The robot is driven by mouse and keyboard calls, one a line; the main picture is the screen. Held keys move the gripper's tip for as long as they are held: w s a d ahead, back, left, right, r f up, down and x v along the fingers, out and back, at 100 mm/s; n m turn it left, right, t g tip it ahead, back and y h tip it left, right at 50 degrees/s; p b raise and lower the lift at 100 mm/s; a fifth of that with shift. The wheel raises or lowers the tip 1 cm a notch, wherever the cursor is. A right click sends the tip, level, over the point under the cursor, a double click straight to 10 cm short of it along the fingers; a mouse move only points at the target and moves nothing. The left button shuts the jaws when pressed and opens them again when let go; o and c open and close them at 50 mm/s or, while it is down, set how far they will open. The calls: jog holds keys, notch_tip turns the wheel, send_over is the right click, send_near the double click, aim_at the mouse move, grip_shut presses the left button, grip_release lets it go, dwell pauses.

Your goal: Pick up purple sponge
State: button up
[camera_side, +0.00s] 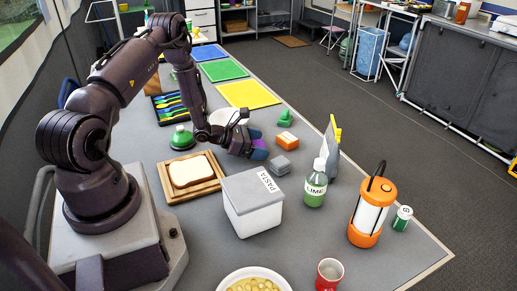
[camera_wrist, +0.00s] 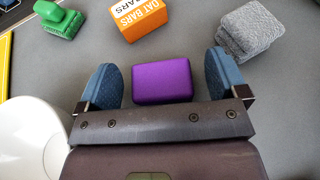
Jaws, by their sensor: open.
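The purple sponge (camera_wrist: 162,81) is a small rounded block on the grey table, seen in the wrist view between the two blue fingers of my gripper (camera_wrist: 162,80). Bare table shows between the sponge and each finger, so the fingers look apart from it. In the side view my gripper (camera_side: 258,148) is low over the table, and only a small part of the purple sponge (camera_side: 254,134) shows behind its fingers. My gripper is open. How high the fingertips are above the table is hard to tell.
A white bowl (camera_wrist: 28,140) is close at left. The pasta container (camera_side: 252,204) and lime bottle (camera_side: 315,185) stand nearby.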

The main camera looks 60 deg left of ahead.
jog(key=shift+w+f, duration=0.1)
jog(key=shift+w, duration=0.1)
jog(key=c, duration=1)
